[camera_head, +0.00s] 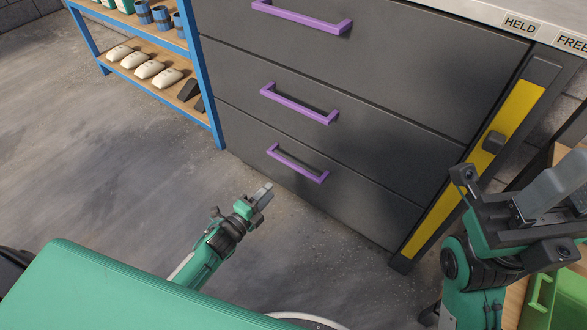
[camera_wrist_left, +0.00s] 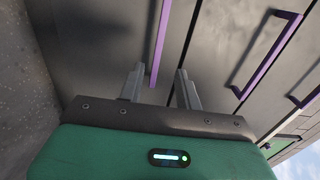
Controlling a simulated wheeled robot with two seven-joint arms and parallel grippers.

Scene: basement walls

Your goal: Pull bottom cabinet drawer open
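The dark grey cabinet's bottom drawer (camera_head: 345,195) is shut, its front flush with the drawers above. Its purple bar handle (camera_head: 298,165) is clear of my arms in the head view. My left gripper (camera_head: 264,193) is in front of and below this handle, apart from it. In the left wrist view, the two grey fingers of my left gripper (camera_wrist_left: 160,80) are spread with nothing gripped. A purple handle (camera_wrist_left: 160,42) lies ahead, lined up between them. My right gripper (camera_head: 550,190) is at the right edge, away from the drawer; its finger gap is unclear.
Two more drawers with purple handles (camera_head: 299,104) are above, both shut. A blue-framed shelf (camera_head: 205,75) with cups and pale items stands left of the cabinet. A green crate (camera_head: 570,305) is at the lower right. The concrete floor (camera_head: 110,170) before the drawers is clear.

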